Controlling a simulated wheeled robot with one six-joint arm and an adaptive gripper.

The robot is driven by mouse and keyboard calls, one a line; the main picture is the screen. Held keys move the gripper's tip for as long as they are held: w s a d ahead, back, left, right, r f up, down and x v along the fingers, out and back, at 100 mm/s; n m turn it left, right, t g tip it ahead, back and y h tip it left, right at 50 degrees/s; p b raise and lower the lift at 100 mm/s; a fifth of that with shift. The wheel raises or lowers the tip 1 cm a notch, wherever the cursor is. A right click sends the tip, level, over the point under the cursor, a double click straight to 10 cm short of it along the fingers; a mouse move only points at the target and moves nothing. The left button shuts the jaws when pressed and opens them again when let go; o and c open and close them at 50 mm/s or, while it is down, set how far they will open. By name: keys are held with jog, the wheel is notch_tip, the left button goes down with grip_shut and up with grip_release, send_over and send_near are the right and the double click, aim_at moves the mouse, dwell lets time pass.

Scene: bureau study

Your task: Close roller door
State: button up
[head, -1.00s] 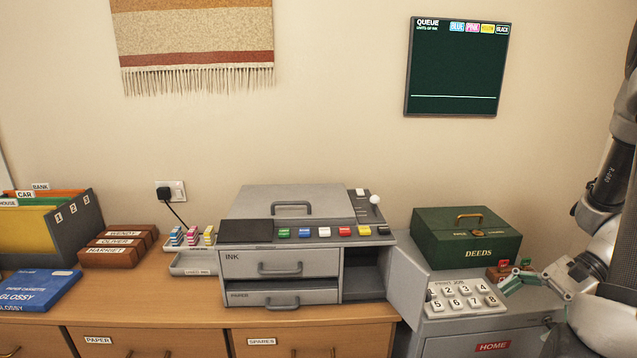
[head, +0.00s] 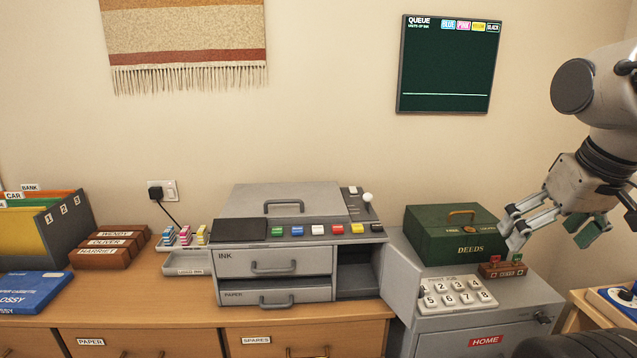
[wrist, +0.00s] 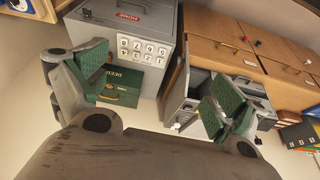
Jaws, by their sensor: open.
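I cannot make out a roller door for certain in either view. A grey cabinet (head: 420,318) with a red HOME label stands on the right of the head view. A grey machine (head: 228,228) on the desk has an open bay (head: 357,272) at its right. My gripper (head: 553,229) is open and empty, in the air to the right of the green DEEDS box (head: 452,240) and above the cabinet. In the wrist view its two green-padded fingers are wide apart around empty space (wrist: 155,92), with the cabinet (wrist: 140,75) upside down beyond.
On the cabinet top are a number keypad (head: 455,293) and a small brown block (head: 503,270) with red and green parts. A wooden stand (head: 580,318) with a blue-and-white item is at lower right. Folders (head: 40,230) and a blue box (head: 30,290) fill the left desk.

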jog(key=shift+w+a, duration=0.1)
jog(key=shift+a, duration=0.05)
jog(key=c, duration=0.6)
jog(key=shift+f, duration=0.3)
jog(key=c, duration=0.4)
jog(key=w+f+g, duration=0.1)
jog(key=w+d+f+g, duration=0.1)
jog(key=w+f+m+g, duration=0.1)
jog(key=f, duration=0.1)
jog(key=shift+w+d, duration=0.15)
jog(key=shift+d, duration=0.2)
grip_shut()
jog(key=w+f+m+g+y, duration=0.1)
jog(key=w+f+m+y, duration=0.1)
jog(key=w+f+m, duration=0.6)
jog(key=w+f+m+g+y, duration=0.2)
jog(key=w+f+m, duration=0.25)
jog(key=w, duration=0.65)
jog(key=s+a+f, duration=0.2)
jog(key=a+f, duration=0.4)
jog(key=f, duration=0.3)
jog(key=shift+a+m, duration=0.25)
jog(key=shift+m, duration=0.1)
